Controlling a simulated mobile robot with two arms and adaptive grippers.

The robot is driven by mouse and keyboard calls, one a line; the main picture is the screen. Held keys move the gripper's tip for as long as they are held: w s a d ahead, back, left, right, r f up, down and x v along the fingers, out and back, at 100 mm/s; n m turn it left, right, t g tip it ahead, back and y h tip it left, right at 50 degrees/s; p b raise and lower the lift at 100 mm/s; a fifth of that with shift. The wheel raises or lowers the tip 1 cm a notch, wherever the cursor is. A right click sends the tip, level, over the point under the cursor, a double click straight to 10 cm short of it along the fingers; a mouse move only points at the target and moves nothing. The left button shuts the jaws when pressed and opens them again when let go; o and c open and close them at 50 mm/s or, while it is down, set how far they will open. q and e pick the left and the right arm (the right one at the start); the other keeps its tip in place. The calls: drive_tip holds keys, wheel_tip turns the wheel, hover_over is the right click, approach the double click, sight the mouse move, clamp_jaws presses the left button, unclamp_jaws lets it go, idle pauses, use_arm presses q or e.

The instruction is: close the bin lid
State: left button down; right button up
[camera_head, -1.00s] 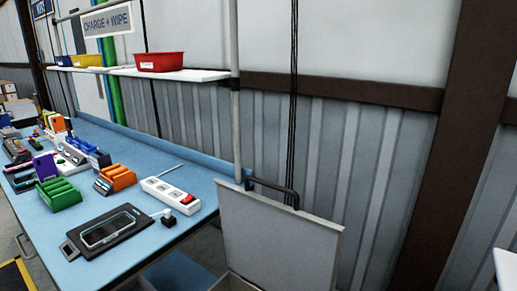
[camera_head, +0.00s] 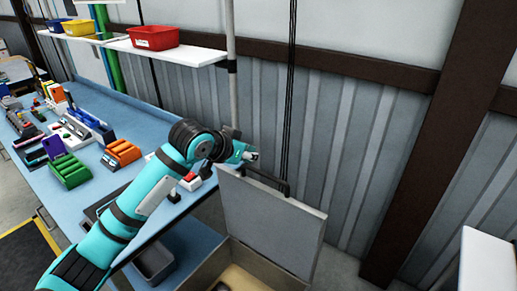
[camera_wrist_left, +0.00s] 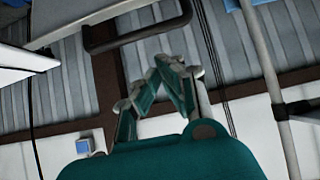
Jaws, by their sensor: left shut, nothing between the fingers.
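The bin lid (camera_head: 268,225) is a grey panel standing open, nearly upright, at the back of a tan bin (camera_head: 208,268). A dark bar handle (camera_head: 264,180) is on the lid's top edge; it also shows in the left wrist view (camera_wrist_left: 140,37). My left arm reaches in from the left, and my left gripper (camera_head: 253,156) is just above and behind the handle's left end. In the left wrist view its fingers (camera_wrist_left: 166,64) meet at the tips with nothing between them, close to the handle but seemingly apart from it. My right gripper is out of view.
A blue workbench (camera_head: 120,180) with chargers and an orange rack (camera_head: 122,154) lies left of the bin. A post (camera_head: 231,90) and a shelf with a red tub (camera_head: 154,37) stand behind. A white surface (camera_head: 485,262) is at the right.

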use_arm(q)
drive_tip(key=w+d+f+p, duration=0.3)
drive_tip(key=w+d+f, duration=0.1)
drive_tip(key=w, duration=0.3)
drive_tip(key=s+a+p, duration=0.2)
drive_tip(key=s+p, duration=0.1)
drive_tip(key=shift+f, duration=0.4)
drive_tip(key=shift+d, duration=0.1)
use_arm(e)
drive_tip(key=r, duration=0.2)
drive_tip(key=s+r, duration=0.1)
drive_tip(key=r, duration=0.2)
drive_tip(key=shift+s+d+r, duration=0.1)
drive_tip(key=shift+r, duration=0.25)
use_arm(q)
drive_tip(key=shift+w+f, duration=0.1)
